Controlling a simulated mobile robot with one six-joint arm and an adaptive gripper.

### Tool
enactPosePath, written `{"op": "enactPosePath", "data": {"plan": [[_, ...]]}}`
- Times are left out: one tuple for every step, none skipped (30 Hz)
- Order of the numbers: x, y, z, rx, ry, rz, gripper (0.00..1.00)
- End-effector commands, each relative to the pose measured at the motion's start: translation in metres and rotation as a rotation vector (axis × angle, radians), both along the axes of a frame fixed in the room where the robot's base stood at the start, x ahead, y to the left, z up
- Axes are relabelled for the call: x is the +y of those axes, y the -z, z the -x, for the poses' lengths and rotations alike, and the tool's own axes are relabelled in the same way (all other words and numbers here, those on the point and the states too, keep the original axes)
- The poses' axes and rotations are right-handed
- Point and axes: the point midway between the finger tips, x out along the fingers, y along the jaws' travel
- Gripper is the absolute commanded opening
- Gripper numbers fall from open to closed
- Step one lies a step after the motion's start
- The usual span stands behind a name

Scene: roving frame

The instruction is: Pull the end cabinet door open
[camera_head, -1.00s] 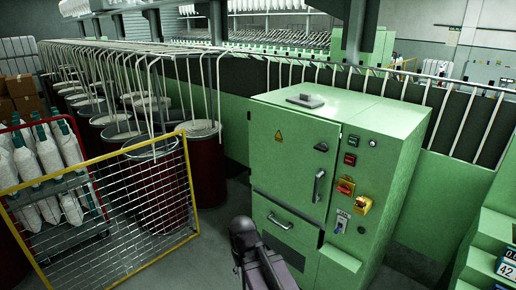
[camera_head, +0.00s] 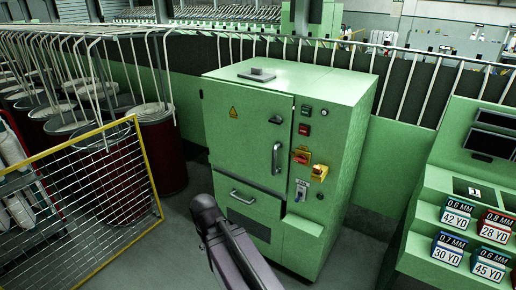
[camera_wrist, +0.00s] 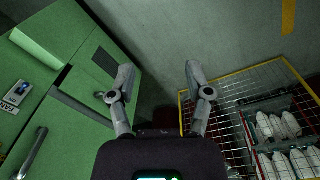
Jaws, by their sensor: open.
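The green end cabinet (camera_head: 345,140) stands at the middle of the head view. Its upper door (camera_head: 240,135) looks shut and has an upright bar handle (camera_head: 277,158) near its right edge. A lower panel (camera_head: 238,208) has a horizontal handle (camera_head: 243,199). In the wrist view the cabinet (camera_wrist: 60,100) fills the left side, tilted, with a bar handle (camera_wrist: 32,152) at lower left. My gripper (camera_wrist: 158,70) is open and empty, its fingers wide apart, touching nothing that I can see. In the head view my arm is in front of the cabinet, and the fingers are not clearly visible.
A yellow-framed mesh barrier (camera_head: 95,205) stands left of the cabinet, with dark red drums (camera_head: 163,155) behind it. A green console with numbered boxes (camera_head: 455,220) stands at the right. Grey floor (camera_head: 345,262) shows between cabinet and console.

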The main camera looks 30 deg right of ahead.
Motion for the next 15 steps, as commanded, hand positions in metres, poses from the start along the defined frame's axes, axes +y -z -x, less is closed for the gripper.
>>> {"op": "enactPosePath", "data": {"plan": [[-0.007, 0.006, -0.007, -0.015, 0.027, 0.023, 0.65], [-0.013, 0.009, -0.011, -0.028, 0.049, 0.04, 0.65], [-0.021, 0.012, -0.017, -0.046, 0.08, 0.068, 0.65], [-0.028, 0.015, -0.022, -0.064, 0.107, 0.09, 0.65], [-0.036, 0.018, -0.028, -0.083, 0.136, 0.114, 0.65], [-0.047, 0.022, -0.036, -0.112, 0.178, 0.151, 0.65], [-0.057, 0.024, -0.042, -0.136, 0.212, 0.179, 0.65], [-0.066, 0.027, -0.048, -0.163, 0.246, 0.208, 0.65], [-0.08, 0.029, -0.057, -0.202, 0.293, 0.249, 0.65], [-0.091, 0.031, -0.064, -0.234, 0.328, 0.279, 0.65], [-0.102, 0.032, -0.071, -0.265, 0.361, 0.309, 0.65], [-0.116, 0.034, -0.079, -0.312, 0.405, 0.348, 0.65], [-0.127, 0.034, -0.086, -0.346, 0.436, 0.376, 0.65], [-0.137, 0.034, -0.092, -0.382, 0.466, 0.403, 0.65], [-0.151, 0.034, -0.1, -0.43, 0.503, 0.439, 0.65]]}}
